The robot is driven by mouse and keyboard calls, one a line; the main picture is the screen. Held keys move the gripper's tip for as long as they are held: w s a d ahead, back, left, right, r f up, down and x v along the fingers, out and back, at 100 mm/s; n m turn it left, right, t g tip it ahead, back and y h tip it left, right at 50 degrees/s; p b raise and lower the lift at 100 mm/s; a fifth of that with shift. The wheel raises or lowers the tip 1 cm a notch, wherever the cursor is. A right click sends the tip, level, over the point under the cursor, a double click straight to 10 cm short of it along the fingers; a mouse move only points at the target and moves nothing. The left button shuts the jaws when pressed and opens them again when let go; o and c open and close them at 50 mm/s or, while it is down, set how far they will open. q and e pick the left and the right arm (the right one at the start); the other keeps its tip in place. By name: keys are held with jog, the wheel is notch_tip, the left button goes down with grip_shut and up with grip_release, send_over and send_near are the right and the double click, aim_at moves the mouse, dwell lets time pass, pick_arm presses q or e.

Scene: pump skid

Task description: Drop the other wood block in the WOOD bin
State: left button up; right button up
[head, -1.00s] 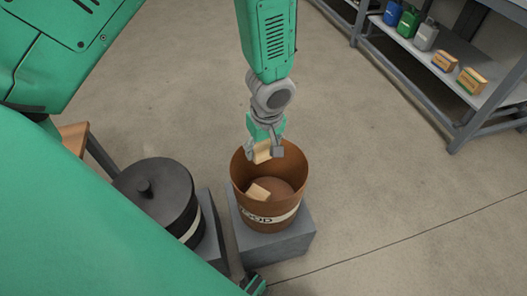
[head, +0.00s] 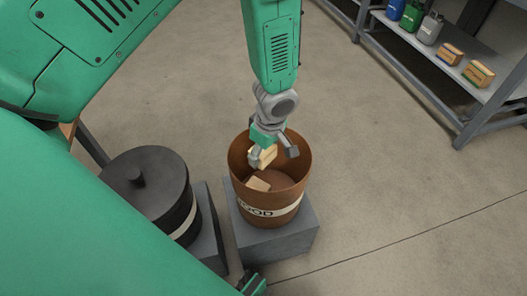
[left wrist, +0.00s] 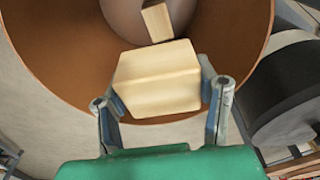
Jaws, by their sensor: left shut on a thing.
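My left gripper (head: 273,154) is shut on a pale wood block (head: 262,157) and holds it at the mouth of the WOOD bin (head: 268,211). In the left wrist view the held block (left wrist: 157,80) sits between the two fingers (left wrist: 163,97). The bin is a round, brown, open container with a pale label band. Another wood block (head: 258,184) lies inside it, below the held one; it also shows in the left wrist view (left wrist: 157,22). My right gripper does not show clearly in any view.
The bin stands on a grey block (head: 272,240). A black lidded drum (head: 150,196) stands close to its left. A grey shelf (head: 462,66) with jugs and small boxes is at the upper right. The floor between shelf and bin is clear.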

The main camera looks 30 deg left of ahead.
aim_at(269, 152)
pick_arm(q)
jog(key=shift+d, duration=0.2)
jog(key=o, duration=1.2)
jog(key=shift+c, duration=0.2)
jog(key=shift+o, duration=0.5)
jog(key=shift+a+f, duration=0.1)
jog(key=shift+a, duration=0.05)
jog(key=r, duration=0.4)
jog(key=d+r, duration=0.1)
jog(key=r, duration=0.6)
jog(key=shift+d+r, duration=0.4)
jog(key=shift+s, duration=0.1)
